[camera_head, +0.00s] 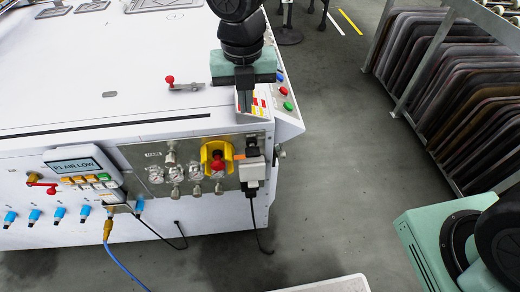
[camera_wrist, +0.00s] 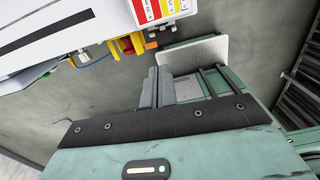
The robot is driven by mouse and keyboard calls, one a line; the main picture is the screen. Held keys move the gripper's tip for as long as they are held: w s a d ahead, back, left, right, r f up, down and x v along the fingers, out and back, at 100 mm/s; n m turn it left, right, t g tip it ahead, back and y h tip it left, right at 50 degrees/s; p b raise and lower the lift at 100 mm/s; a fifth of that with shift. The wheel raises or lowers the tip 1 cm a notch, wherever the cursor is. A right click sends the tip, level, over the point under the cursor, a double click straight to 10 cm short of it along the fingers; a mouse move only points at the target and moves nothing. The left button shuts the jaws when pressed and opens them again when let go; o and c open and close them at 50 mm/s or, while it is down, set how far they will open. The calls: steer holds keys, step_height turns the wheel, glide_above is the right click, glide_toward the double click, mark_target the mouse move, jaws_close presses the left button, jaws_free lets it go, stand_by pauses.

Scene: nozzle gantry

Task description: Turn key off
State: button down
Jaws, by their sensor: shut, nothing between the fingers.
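A yellow plate (camera_head: 207,150) with a red knob (camera_head: 217,163) is on the machine's front panel, right of several round gauges. Both show small at the top of the wrist view, as a red part (camera_wrist: 125,45) against yellow. I cannot tell which part is the key or how it is turned. My gripper (camera_head: 246,106) points down near the machine's right front corner, above and slightly right of the yellow plate in the picture. In the wrist view its fingers (camera_wrist: 157,88) are together and empty, apart from the red and yellow parts.
A grey-white plug box (camera_head: 254,171) with a hanging black cable sits just right of the yellow plate. A red-tipped lever (camera_head: 170,80) lies on the machine top. A rack (camera_head: 440,85) stands right; floor between is clear.

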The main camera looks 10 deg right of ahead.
mark_target(249, 152)
steer(key=shift+f, duration=0.1)
stand_by(0.3)
step_height(249, 152, down, 14)
steer(key=shift+r, duration=0.1)
stand_by(0.5)
